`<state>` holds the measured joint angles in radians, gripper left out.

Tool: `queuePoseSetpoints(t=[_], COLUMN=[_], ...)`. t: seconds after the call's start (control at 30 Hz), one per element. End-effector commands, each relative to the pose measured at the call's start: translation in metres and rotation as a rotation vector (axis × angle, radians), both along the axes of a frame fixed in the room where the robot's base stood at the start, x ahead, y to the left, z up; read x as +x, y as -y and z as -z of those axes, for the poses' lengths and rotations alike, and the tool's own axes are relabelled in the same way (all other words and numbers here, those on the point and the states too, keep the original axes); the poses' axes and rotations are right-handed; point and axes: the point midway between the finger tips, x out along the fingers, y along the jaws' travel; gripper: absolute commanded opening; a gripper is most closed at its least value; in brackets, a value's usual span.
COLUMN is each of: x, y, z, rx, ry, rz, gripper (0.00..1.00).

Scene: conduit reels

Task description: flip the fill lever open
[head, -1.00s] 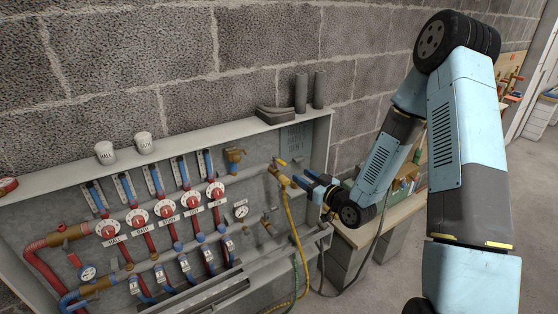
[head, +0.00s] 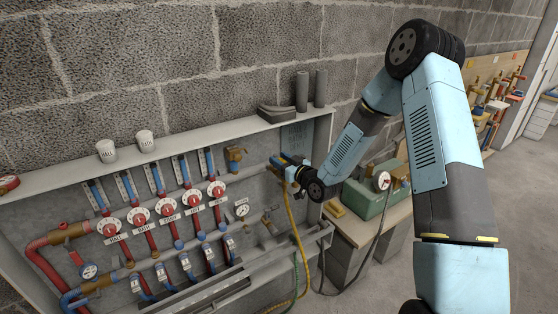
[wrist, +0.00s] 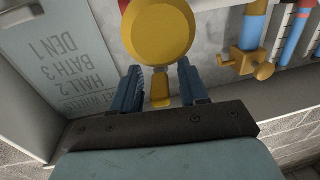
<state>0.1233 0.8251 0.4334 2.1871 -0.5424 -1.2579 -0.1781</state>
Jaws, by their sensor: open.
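The fill valve's yellow lever (wrist: 160,90) shows in the wrist view as a narrow tab below a large yellow round part (wrist: 160,30). My gripper (wrist: 161,96) is open, with one blue finger on each side of the tab. I cannot tell whether either finger touches it. In the head view my gripper (head: 284,162) is at the right end of the manifold cabinet (head: 225,124) and covers most of the valve and lever. The yellow hose (head: 294,235) hangs down below it.
A brass valve (head: 236,157) sits left of my gripper, and a pressure gauge (head: 242,210) lower down. Red dial knobs (head: 164,208) line the cabinet's left part. A bench with a green pump box (head: 372,192) stands to the right. A lettered panel (wrist: 50,75) is beside the fingers.

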Motion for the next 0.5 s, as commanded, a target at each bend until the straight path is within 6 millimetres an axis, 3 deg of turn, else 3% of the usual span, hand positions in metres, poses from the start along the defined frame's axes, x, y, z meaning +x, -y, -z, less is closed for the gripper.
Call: queuePoseSetpoints(t=[0.4,0.5], x=[0.0052,0.0052], y=[-0.0051,-0.0051], z=[0.0000,0.0000], rx=[-0.001,-0.001], ry=[-0.001,-0.001], rz=[-0.001,-0.001], gripper=[0.44,0.34])
